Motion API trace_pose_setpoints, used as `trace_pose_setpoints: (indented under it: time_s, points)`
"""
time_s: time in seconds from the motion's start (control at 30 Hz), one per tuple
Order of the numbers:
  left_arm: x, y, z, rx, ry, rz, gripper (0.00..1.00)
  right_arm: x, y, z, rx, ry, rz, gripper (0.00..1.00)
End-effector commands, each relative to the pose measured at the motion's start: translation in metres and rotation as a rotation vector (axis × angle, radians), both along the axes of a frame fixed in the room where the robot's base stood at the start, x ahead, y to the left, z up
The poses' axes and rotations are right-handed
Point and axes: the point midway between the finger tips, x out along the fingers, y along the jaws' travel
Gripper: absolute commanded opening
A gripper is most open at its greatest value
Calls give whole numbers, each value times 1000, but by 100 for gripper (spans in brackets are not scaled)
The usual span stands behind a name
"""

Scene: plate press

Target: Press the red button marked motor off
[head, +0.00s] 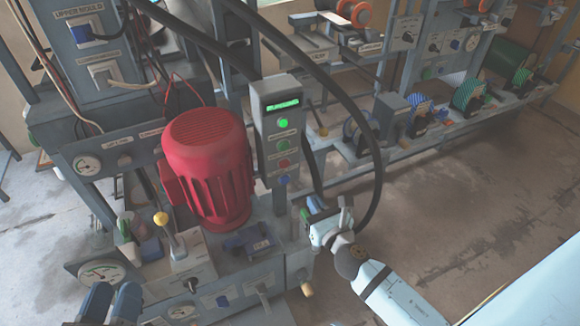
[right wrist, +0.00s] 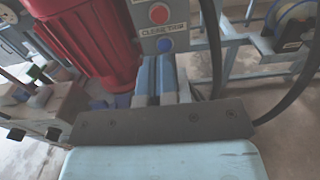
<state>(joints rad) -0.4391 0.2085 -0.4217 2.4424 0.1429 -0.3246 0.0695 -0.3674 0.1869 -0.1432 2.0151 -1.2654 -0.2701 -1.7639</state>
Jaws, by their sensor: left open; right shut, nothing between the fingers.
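The control box (head: 268,110) stands upright beside the red motor (head: 208,165), with a green display and a column of buttons. Its red button (head: 284,163) sits below a dimmer green one and above the blue button (head: 284,179). The red button also shows at the top of the right wrist view (right wrist: 159,14). I cannot read a motor off label. My right gripper (head: 308,211) is shut and empty, to the lower right of the box, apart from the button. Its fingertips (right wrist: 161,62) appear below the blue button. My left gripper (head: 112,303) is open and empty at bottom left.
A thick black hose (head: 372,140) arches to the right of the box, close to my right gripper. A yellow-knobbed lever (head: 162,218) and gauges stand near the motor. A bench with spools (head: 468,93) is behind. The floor at right is clear.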

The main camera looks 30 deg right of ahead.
Motion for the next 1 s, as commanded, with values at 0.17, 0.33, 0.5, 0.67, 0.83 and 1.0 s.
trace_pose_setpoints:
  time_s: [0.17, 0.33, 0.5, 0.67, 0.83, 1.0]
  points:
    - [0, 0, 0, 0, -1, 0, 43, 19, -1, 1, 1, -3, 0, 0]
    - [0, 0, -2, 1, 3, -1, 43, 54, -3, 1, 0, -4, 1, 0]
    - [0, -1, -10, 8, 22, -6, 43, 90, -5, 0, 0, -4, -1, 0]
    - [0, -2, -20, 23, 47, -14, 43, 117, -7, -2, 1, -2, 0, 0]
    - [1, -3, -26, 37, 69, -23, 43, 134, -8, -1, 2, -1, 0, 0]
    - [1, -2, -28, 45, 78, -29, 43, 139, -8, 0, 1, 0, 0, 0]
